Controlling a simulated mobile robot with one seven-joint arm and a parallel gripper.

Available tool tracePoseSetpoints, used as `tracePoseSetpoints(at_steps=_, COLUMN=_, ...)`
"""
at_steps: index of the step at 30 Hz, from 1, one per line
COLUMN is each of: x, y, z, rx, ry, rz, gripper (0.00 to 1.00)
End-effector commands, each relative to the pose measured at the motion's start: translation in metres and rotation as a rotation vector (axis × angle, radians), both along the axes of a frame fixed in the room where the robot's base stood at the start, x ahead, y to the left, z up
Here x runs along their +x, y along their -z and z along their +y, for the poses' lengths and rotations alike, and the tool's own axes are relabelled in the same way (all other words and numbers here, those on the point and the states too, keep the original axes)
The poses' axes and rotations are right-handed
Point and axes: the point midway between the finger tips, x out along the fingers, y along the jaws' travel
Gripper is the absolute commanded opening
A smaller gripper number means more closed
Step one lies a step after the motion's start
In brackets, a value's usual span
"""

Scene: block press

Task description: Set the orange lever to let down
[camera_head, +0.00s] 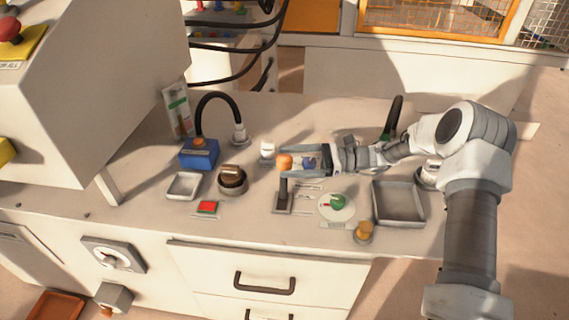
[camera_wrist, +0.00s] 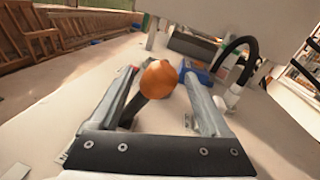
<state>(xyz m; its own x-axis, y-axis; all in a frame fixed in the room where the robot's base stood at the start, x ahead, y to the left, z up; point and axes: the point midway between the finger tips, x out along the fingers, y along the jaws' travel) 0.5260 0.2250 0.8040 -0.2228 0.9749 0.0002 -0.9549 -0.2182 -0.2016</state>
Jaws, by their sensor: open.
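The orange lever knob (camera_head: 284,161) tops a dark shaft that rises from a small dark base plate (camera_head: 282,203) on the bench. The lever stands nearly upright in the head view. My gripper (camera_head: 282,160) reaches in from the right, with its fingers at the height of the knob. In the wrist view the orange knob (camera_wrist: 159,79) and its dark shaft lie between the two spread fingers (camera_wrist: 165,85). The gripper is open and a gap shows beside the knob. Markings lie on the bench beside the base, too small to read.
A green-handled dial (camera_head: 338,202), a brass knob (camera_head: 363,231) and a grey tray (camera_head: 376,213) stand to the right.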

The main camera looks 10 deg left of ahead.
Motion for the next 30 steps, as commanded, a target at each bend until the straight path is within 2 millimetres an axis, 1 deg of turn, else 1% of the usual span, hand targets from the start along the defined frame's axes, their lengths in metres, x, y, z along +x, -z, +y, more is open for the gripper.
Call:
tracePoseSetpoints(at_steps=1, x=-0.002, y=0.001, z=0.006, rx=0.001, ry=-0.002, rz=0.000, gripper=0.81)
tracePoseSetpoints(at_steps=3, x=-0.003, y=0.001, z=0.012, rx=0.000, ry=-0.001, rz=-0.001, gripper=0.81)
tracePoseSetpoints(at_steps=6, x=-0.004, y=0.001, z=0.016, rx=-0.001, ry=0.000, rz=-0.001, gripper=0.81)
tracePoseSetpoints(at_steps=14, x=-0.004, y=0.000, z=0.017, rx=-0.001, ry=0.000, rz=0.000, gripper=0.81)
tracePoseSetpoints(at_steps=15, x=-0.004, y=0.000, z=0.017, rx=-0.001, ry=0.000, rz=0.000, gripper=0.77)
tracePoseSetpoints(at_steps=17, x=-0.004, y=0.000, z=0.017, rx=-0.001, ry=0.000, rz=0.000, gripper=0.67)
tracePoseSetpoints(at_steps=18, x=-0.004, y=0.000, z=0.017, rx=-0.001, ry=0.000, rz=0.000, gripper=0.59)
tracePoseSetpoints(at_steps=20, x=-0.004, y=0.000, z=0.017, rx=-0.001, ry=0.000, rz=0.000, gripper=0.48)
tracePoseSetpoints(at_steps=21, x=-0.004, y=0.000, z=0.017, rx=-0.001, ry=0.000, rz=0.000, gripper=0.41)
tracePoseSetpoints(at_steps=23, x=-0.004, y=0.000, z=0.017, rx=-0.001, ry=0.000, rz=0.000, gripper=0.30)
tracePoseSetpoints(at_steps=24, x=-0.004, y=0.000, z=0.017, rx=-0.001, ry=0.000, rz=0.000, gripper=0.23)
tracePoseSetpoints(at_steps=28, x=-0.004, y=0.000, z=0.017, rx=-0.001, ry=0.000, rz=0.000, gripper=0.00)
tracePoseSetpoints(at_steps=30, x=-0.004, y=0.000, z=0.017, rx=-0.001, ry=0.000, rz=0.000, gripper=0.00)
